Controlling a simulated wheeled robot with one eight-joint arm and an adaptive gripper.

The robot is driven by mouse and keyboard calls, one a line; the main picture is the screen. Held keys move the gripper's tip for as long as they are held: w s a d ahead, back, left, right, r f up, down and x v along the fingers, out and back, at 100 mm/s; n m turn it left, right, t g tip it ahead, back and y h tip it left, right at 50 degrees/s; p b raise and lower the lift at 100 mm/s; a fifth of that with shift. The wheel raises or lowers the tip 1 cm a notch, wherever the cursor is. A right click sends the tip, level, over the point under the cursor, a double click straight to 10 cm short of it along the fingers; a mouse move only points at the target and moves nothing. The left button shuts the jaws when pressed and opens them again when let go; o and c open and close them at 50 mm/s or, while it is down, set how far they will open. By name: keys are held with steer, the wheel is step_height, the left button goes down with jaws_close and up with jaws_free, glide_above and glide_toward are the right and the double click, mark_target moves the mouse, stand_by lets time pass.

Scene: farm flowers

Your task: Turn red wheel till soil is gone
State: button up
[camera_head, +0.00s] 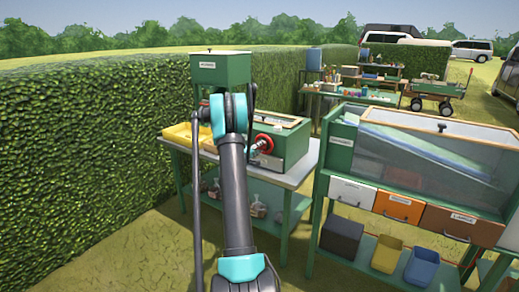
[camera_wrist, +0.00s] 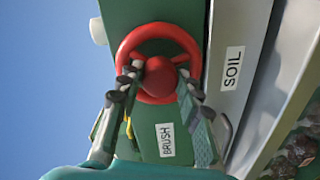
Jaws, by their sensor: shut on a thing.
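The red wheel (camera_head: 264,141) sits on the front of a green box machine (camera_head: 290,152) on a grey-topped table. In the wrist view the red wheel (camera_wrist: 134,38) is a ring with a round red hub. My gripper (camera_wrist: 158,80) has a finger on either side of the hub, shut on the wheel. In the head view my gripper (camera_head: 260,146) is small and partly hidden by my arm. A "BRUSH" label (camera_wrist: 166,140) is on the green panel beside the wheel, and a "SOIL" label (camera_wrist: 232,68) is on a grey part. I cannot make out any soil.
A green hopper (camera_head: 221,69) rises behind my arm, and a yellow tray (camera_head: 180,135) lies at the table's left. A glass-fronted cabinet (camera_head: 425,160) with drawers stands at the right. A hedge (camera_head: 90,130) lines the left. Grass is open at the front left.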

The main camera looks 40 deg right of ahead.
steer(key=shift+f+m, duration=0.15)
steer(key=shift+m, duration=4.75)
steer(key=o, duration=1.2)
steer(key=shift+c, duration=0.2)
steer(key=v, duration=1.2)
steer(key=shift+s+f, duration=0.1)
steer(key=shift+f, duration=0.05)
